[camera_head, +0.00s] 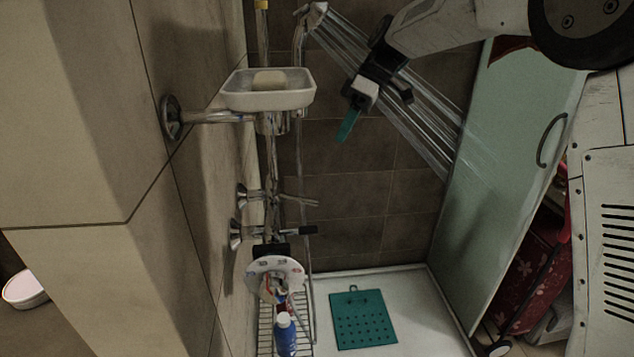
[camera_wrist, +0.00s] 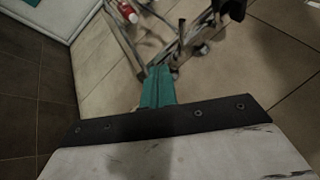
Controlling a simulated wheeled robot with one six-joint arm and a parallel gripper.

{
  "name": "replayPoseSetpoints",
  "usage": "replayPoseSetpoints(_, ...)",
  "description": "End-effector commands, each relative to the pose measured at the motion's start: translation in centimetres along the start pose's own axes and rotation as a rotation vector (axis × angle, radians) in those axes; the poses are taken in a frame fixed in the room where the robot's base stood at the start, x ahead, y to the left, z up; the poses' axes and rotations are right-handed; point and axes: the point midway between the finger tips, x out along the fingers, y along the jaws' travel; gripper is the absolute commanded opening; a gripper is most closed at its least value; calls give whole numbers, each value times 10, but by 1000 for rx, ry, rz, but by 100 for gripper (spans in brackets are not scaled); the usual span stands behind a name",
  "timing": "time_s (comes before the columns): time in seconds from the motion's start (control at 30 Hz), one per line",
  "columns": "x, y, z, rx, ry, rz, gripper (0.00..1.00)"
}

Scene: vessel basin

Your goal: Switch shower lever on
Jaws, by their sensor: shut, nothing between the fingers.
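The shower head (camera_head: 316,14) is at the top, and streams of water (camera_head: 400,105) run from it down to the right. Two wall fittings sit on the left wall below the soap dish: an upper one with a thin metal lever (camera_head: 297,201) and a lower one with a dark-ended handle (camera_head: 302,230). I cannot tell for sure which is the shower lever. My gripper (camera_head: 347,128) is shut and empty, with teal fingers, in the air above and right of both fittings. In the wrist view, its fingers (camera_wrist: 157,87) point towards blurred metal pipework (camera_wrist: 190,45), apparently apart from it.
A white soap dish (camera_head: 268,98) with soap juts from the left wall. A wire rack with a blue bottle (camera_head: 285,335) stands below. A teal mat (camera_head: 363,320) lies on the shower tray. A glass panel (camera_head: 510,150) bounds the right.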

Motion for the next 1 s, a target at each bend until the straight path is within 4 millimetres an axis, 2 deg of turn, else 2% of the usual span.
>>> replayPoseSetpoints(0.2, 0, -2, 1, -80, -3, -10, 0)
replayPoseSetpoints(0.57, 4, -2, 2, -79, -4, -9, 0)
replayPoseSetpoints(0.77, 33, -2, 2, -78, -6, -12, 0)
replayPoseSetpoints(1.0, 85, -3, 2, -77, -7, -11, 0)
